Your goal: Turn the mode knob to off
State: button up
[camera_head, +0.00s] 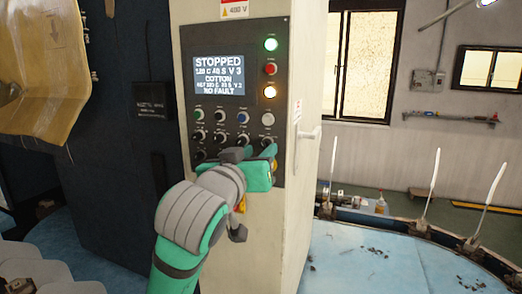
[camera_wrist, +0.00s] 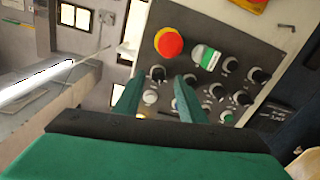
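The control panel (camera_head: 187,72) is dark and set in a pale cabinet, with black knobs in rows, such as one knob (camera_head: 220,137) left of my gripper. Their labels are too small to read, so I cannot tell which is the mode knob. My gripper (camera_head: 272,157) is in front of the panel's lower right part and hides some controls. In the wrist view my gripper (camera_wrist: 161,75) has its two green fingers apart. A black knob (camera_wrist: 157,73) appears between the fingertips; no contact is clear.
The screen (camera_head: 221,75) reads STOPPED and NO FAULT. The wrist view shows a red stop button (camera_wrist: 168,42) and a green-and-white switch (camera_wrist: 206,58) close to the fingers. A cabinet handle (camera_head: 309,134) sticks out at right. A blue round table (camera_head: 360,262) with upright white forms stands right.

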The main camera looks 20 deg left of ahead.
aim_at(265, 145)
jog(key=shift+w+d, duration=0.15)
jog(key=shift+w, duration=0.95)
grip_shut()
jog(key=m, duration=0.5)
grip_release()
